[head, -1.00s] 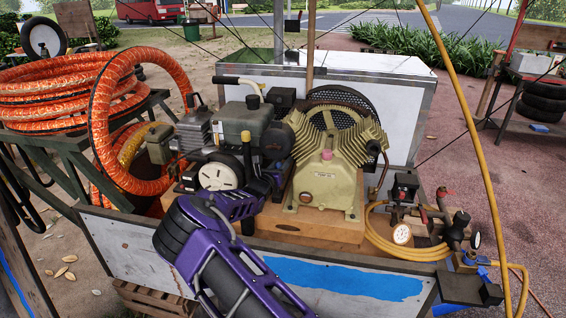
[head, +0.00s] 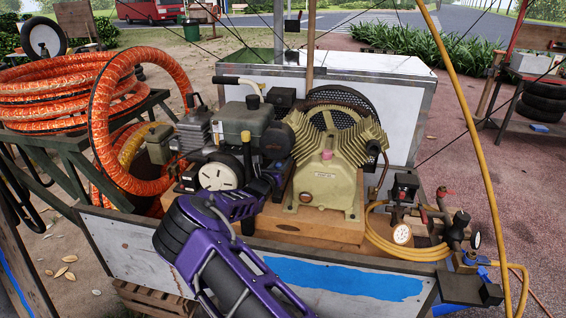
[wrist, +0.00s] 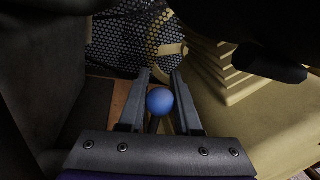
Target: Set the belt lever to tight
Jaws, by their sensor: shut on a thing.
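A round blue knob (wrist: 159,102) shows in the wrist view between the two fingers of my gripper (wrist: 160,74). The fingers are shut on it, one on each side. I take the knob to be the end of the belt lever; the lever's shaft is mostly hidden beneath it. In the head view my purple gripper body (head: 238,204) reaches in between the engine (head: 230,125) and the tan compressor pump (head: 335,160). The fingertips and the knob are hidden there. The lever's setting cannot be read from these views.
A black mesh belt guard (head: 345,98) stands behind the pump; it also shows in the wrist view (wrist: 120,40). The pump body lies close on the right of my fingers. An orange hose (head: 105,120) coils at left. Gauges and valves (head: 402,233) sit at the cart's right.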

